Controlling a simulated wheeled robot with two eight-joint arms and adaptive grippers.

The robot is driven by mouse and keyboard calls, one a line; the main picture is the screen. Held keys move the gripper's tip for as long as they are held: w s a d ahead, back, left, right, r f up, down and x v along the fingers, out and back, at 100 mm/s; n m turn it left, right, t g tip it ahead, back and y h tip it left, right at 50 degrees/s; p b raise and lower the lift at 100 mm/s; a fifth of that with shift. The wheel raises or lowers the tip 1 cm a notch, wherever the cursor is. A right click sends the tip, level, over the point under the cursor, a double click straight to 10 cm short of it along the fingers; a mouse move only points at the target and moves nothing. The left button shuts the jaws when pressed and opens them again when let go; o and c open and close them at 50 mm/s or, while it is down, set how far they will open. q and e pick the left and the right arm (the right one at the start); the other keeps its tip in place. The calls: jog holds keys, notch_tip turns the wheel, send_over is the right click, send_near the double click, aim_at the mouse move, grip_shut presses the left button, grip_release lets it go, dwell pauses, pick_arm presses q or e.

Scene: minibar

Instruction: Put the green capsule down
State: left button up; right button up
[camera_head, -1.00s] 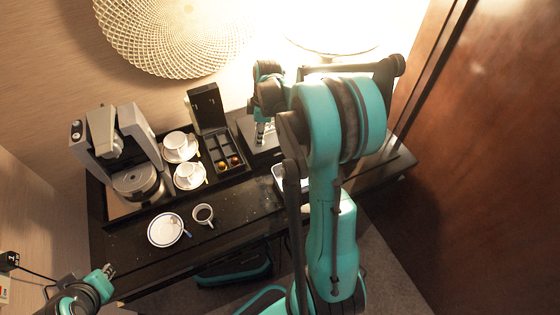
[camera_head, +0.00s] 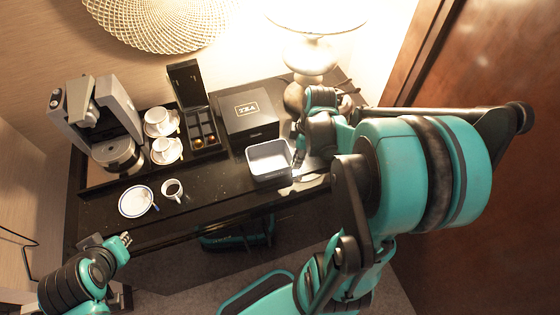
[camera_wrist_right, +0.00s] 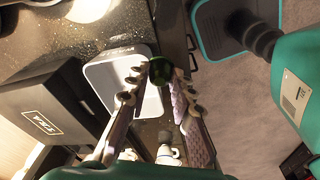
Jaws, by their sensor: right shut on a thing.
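The dark green capsule (camera_wrist_right: 160,70) sits between the fingertips of my right gripper (camera_wrist_right: 161,76) in the right wrist view. The fingers are shut on it. In the head view my right gripper (camera_head: 297,168) is just right of the white square container (camera_head: 250,172), and the capsule cannot be made out there. In the wrist view the container (camera_wrist_right: 98,76) lies behind the fingers, and the capsule overlaps its edge; the height between them is unclear. My left gripper (camera_head: 125,239) is at the counter's front left, away from the capsule, its opening too small to judge.
A black tea box (camera_head: 246,112) stands behind the container. An open capsule box (camera_head: 204,140), two white cups on saucers (camera_head: 165,150) and a coffee machine (camera_head: 108,120) are further left. A filled cup (camera_head: 172,190) and a plate (camera_head: 137,201) stand near the front edge. A lamp (camera_head: 312,55) stands behind.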

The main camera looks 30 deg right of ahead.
jog(key=b, duration=0.2)
send_over(277, 163)
jog(key=f, duration=0.5)
jog(key=shift+s+d+f, duration=0.15)
jog(key=shift+d+f, duration=0.05)
jog(key=shift+d, duration=0.05)
notch_tip(277, 163, down, 3)
jog(key=shift+f, duration=0.45)
jog(key=shift+f+b, duration=0.1)
jog(key=shift+b, duration=0.35)
jog(key=o, duration=0.7)
